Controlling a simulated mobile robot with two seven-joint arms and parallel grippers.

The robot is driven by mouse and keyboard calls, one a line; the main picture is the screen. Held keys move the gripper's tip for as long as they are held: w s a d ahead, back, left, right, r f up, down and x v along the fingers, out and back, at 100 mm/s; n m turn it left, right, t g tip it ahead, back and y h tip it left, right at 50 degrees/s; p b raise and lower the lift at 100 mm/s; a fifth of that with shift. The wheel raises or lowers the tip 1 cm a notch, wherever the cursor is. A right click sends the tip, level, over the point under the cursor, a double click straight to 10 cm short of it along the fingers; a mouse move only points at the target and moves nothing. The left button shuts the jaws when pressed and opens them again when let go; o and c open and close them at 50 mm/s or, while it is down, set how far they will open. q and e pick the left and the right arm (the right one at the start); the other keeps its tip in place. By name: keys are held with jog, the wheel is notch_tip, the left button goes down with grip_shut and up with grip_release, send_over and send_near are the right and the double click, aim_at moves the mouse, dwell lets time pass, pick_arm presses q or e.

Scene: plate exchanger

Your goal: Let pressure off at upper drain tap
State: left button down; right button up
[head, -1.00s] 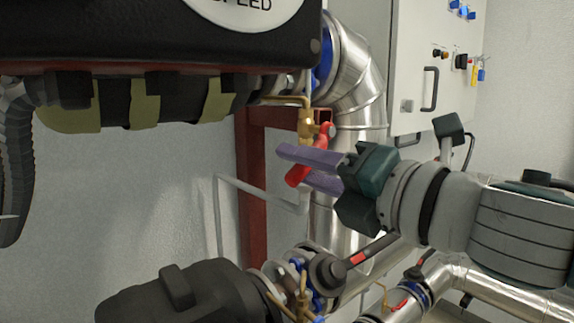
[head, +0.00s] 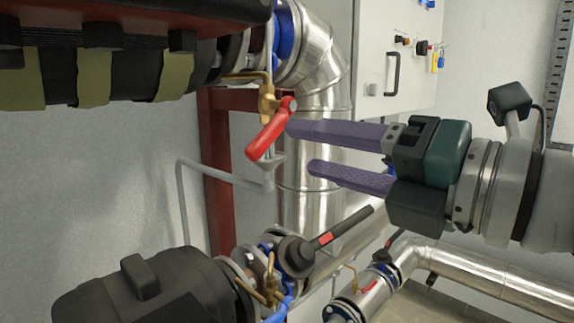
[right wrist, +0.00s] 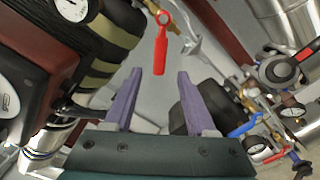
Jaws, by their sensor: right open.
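The upper drain tap (head: 266,100) is a small brass valve below the dark exchanger body in the head view. Its red lever handle (head: 268,133) slants down and to the left from the valve. My right gripper (head: 301,148) is open and empty, its two purple fingers pointing left, just right of the handle. In the right wrist view the red handle (right wrist: 160,52) hangs beyond the open right gripper (right wrist: 159,75), in line with the gap between the fingers. No contact shows. My left gripper is not in view.
A grey drain pipe with a small funnel (head: 268,165) stands below the tap. A silver insulated pipe (head: 313,190) rises behind the fingers. A black-handled valve (head: 295,255) and a dark pump or motor (head: 150,290) are below. A control cabinet (head: 400,75) is behind right.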

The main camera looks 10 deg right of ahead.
jog(key=shift+v, duration=0.8)
